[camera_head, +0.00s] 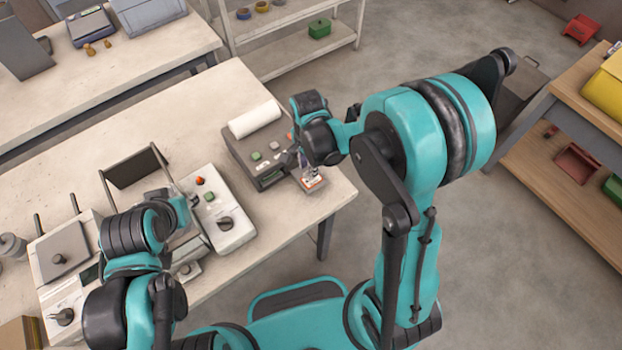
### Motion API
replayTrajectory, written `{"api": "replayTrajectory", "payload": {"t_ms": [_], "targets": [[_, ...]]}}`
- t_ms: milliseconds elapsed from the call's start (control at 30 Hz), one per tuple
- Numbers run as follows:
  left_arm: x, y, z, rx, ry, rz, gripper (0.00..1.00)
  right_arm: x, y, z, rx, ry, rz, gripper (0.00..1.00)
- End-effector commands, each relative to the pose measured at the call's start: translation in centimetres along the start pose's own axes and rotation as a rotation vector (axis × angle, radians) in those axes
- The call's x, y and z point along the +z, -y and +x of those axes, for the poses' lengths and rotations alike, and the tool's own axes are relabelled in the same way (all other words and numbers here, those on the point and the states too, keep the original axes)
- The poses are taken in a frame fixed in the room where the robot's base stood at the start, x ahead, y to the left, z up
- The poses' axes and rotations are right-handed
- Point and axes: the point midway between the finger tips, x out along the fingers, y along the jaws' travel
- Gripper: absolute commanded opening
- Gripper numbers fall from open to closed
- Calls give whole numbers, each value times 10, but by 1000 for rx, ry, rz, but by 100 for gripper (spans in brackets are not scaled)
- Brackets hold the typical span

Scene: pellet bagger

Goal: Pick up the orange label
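The orange label (313,182) is a small white and orange piece at the front right of the label printer (258,147), which carries a white paper roll. My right gripper (306,172) is directly at the label, its fingers pointing down to it. The fingers are small and partly hidden by my wrist, so I cannot tell whether they are closed on it. My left gripper (180,210) is at the left, by the machine with the red and green buttons (217,210). Its fingers are mostly hidden behind my arm.
The light table (150,120) holds the printer and the machines. A grey device with a dark panel (137,168) stands behind my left arm. A shelf (290,30) is at the back and a wooden bench (570,190) at the right. Open floor lies between.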

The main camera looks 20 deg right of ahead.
Motion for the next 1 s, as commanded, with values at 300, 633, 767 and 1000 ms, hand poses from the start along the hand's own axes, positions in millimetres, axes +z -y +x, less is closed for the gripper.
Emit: {"api": "replayTrajectory", "payload": {"t_ms": [300, 633, 767, 1000], "targets": [[1, 0, 2, 0, 0, 0, 31, 0, 0, 9, 0, 0, -1, 29], [1, 0, 2, 0, 0, 0, 31, 0, 0, 9, 0, 0, -1, 0], [2, 0, 2, 0, 0, 0, 31, 0, 0, 9, 0, 0, -1, 0], [-1, 0, -1, 0, 0, 0, 31, 0, 0, -2, 0, 0, -1, 0]]}}
